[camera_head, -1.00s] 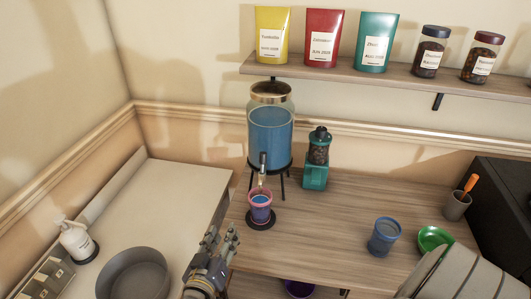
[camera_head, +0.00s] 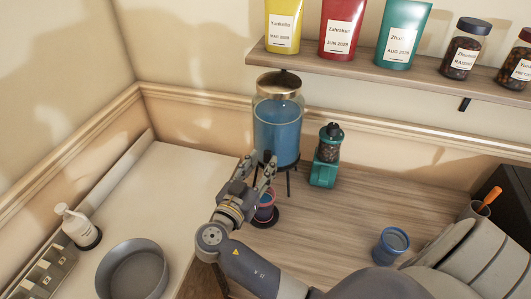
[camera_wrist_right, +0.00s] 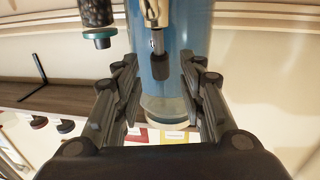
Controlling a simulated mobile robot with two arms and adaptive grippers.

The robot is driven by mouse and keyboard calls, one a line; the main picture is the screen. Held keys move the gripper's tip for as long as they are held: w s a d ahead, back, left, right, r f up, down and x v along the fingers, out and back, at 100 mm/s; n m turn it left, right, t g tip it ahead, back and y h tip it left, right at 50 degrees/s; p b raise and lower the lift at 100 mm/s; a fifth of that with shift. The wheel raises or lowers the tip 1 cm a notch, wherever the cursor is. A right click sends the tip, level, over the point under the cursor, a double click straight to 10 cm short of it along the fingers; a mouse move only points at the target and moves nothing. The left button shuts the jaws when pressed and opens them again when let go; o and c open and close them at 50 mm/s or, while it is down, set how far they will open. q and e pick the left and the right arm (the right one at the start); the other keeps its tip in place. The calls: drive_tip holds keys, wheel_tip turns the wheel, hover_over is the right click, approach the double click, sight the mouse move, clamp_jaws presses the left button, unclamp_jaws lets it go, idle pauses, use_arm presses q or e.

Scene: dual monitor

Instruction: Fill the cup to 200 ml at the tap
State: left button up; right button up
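The glass dispenser (camera_head: 277,130) holds blue liquid and stands on a black stand at the back of the wooden counter. My right gripper (camera_head: 260,166) is open in front of its tap. The wrist view shows the metal tap with its dark lever (camera_wrist_right: 159,66) between the two spread fingers, with gaps on both sides. A pink-purple cup (camera_head: 266,211) sits on a dark round mat (camera_head: 268,223) below the tap. The gripper partly hides the cup, and its fill level cannot be read. My left gripper is not in view.
A teal grinder (camera_head: 324,172) stands close to the right of the dispenser. A blue cup (camera_head: 391,245) is farther right. A shelf (camera_head: 400,80) with bags and jars hangs above. A grey bowl (camera_head: 133,270) and a white pump bottle (camera_head: 76,226) are at the left.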

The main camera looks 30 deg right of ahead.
sight(265, 158)
drive_tip(key=shift+p+x, duration=0.35)
drive_tip(key=shift+x, duration=1)
drive_tip(key=shift+w, duration=0.1)
drive_tip(key=shift+c, duration=0.4)
clamp_jaws()
drive_tip(key=shift+w+d+r+g+y+p, duration=0.25)
drive_tip(key=shift+d+g+y+p, duration=0.1)
drive_tip(key=shift+g+y+p, duration=0.4)
drive_tip(key=shift+w+d+f+y+p, duration=0.15)
drive_tip(key=shift+f+y+p, duration=0.15)
drive_tip(key=shift+y, duration=0.15)
drive_tip(key=shift+o, duration=0.4)
unclamp_jaws()
